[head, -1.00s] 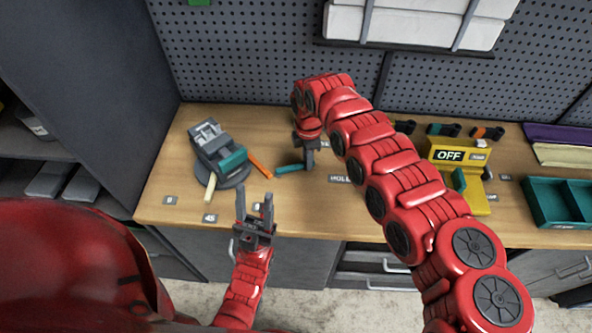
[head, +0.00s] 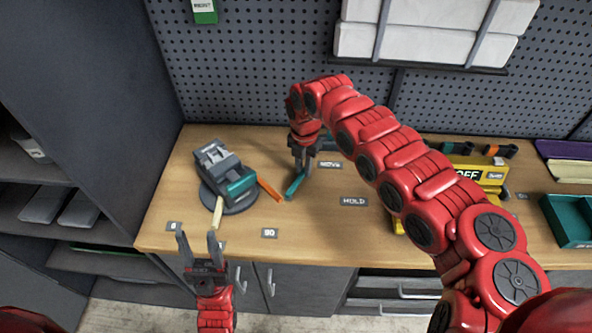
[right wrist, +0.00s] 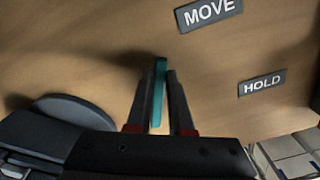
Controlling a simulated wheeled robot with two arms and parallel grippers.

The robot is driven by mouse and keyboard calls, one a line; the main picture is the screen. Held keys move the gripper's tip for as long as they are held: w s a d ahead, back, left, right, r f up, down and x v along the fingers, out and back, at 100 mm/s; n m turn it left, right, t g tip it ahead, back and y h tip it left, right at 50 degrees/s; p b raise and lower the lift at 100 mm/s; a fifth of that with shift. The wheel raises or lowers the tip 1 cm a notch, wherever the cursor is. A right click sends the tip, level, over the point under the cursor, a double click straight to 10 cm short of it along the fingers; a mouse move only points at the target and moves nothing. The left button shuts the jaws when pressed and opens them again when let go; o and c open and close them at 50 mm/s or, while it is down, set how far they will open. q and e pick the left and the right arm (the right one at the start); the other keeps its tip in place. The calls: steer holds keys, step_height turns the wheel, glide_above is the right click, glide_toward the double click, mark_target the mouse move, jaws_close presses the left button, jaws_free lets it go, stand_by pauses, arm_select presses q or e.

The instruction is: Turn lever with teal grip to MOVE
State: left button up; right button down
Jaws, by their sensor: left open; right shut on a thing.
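The lever with the teal grip (head: 293,187) lies slanted on the wooden bench, left of the MOVE plate (head: 330,164) and HOLD plate (head: 354,201). My right gripper (head: 301,165) reaches down to it and is shut on it. In the right wrist view the teal grip (right wrist: 159,85) stands between the two fingers (right wrist: 158,100), with MOVE (right wrist: 209,13) and HOLD (right wrist: 262,84) to its right. The lever's pivot is hidden. My left gripper (head: 199,245) is open and empty, near the bench's front edge.
Left of the teal grip stands a grey device with a teal block (head: 240,186) on a round base, with an orange bar (head: 269,190) and a cream bar (head: 218,211) beside it. A yellow OFF box (head: 478,172) and a teal tray (head: 570,216) are at right.

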steer(key=shift+a+r+n, duration=0.1)
steer(key=shift+a+n, duration=0.05)
steer(key=shift+n, duration=0.15)
steer(key=c, duration=0.8)
jaws_free()
step_height(320, 180, up, 10)
steer(key=b, duration=0.3)
step_height(320, 180, up, 7)
glide_above(302, 171)
steer(key=shift+r, duration=0.2)
